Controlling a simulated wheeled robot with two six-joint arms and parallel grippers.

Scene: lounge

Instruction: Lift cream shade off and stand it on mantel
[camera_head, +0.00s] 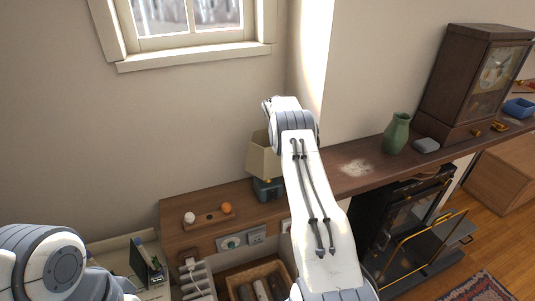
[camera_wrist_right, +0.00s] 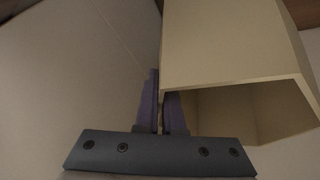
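The cream shade (camera_head: 262,158) is in the head view, just left of my right arm and directly above the blue-grey lamp base (camera_head: 264,190). I cannot tell whether shade and base touch. In the right wrist view the shade (camera_wrist_right: 235,45) fills the upper right, its open end facing the camera. My right gripper (camera_wrist_right: 161,100) has one finger outside the shade's wall and the other inside its rim, closed on the wall. In the head view my right arm hides this gripper. The wooden mantel (camera_head: 343,183) runs to the right. My left gripper is out of view.
On the mantel are a pale patch (camera_head: 356,167), a green vase (camera_head: 397,133), a grey box (camera_head: 426,145) and a clock (camera_head: 478,80). A small wooden tray (camera_head: 208,217) with a white ball and an orange ball lies left of the lamp.

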